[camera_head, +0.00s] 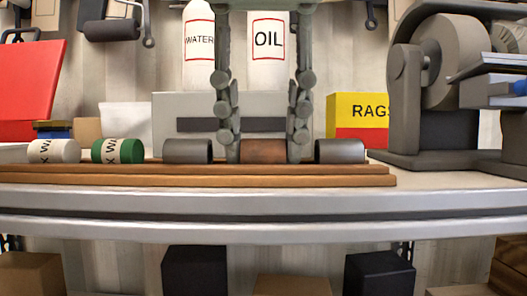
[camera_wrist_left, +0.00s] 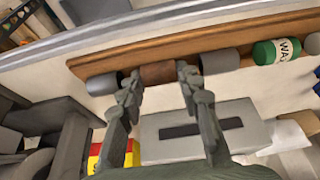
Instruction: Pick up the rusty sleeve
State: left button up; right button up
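The rusty sleeve (camera_head: 264,151) is a short brown cylinder lying on a long wooden rack (camera_head: 200,178), between two dark grey sleeves. My left gripper (camera_head: 263,154) reaches down from above with its fingers spread, one beside each end of the rusty sleeve. I cannot tell whether the fingers touch it. In the left wrist view, the rusty sleeve (camera_wrist_left: 157,74) shows between the two fingertips (camera_wrist_left: 157,78), in line with its grey neighbours. It lies level with them. My right gripper is not in view.
A green wax can (camera_head: 118,150) and a white one (camera_head: 54,151) lie further left. Behind are a grey box (camera_head: 175,110), WATER and OIL bottles (camera_head: 268,45), and a RAGS box (camera_head: 357,115). A grey machine (camera_head: 440,70) is at right.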

pick_arm(q)
jog(key=c, duration=0.4)
jog(key=shift+c, duration=0.2)
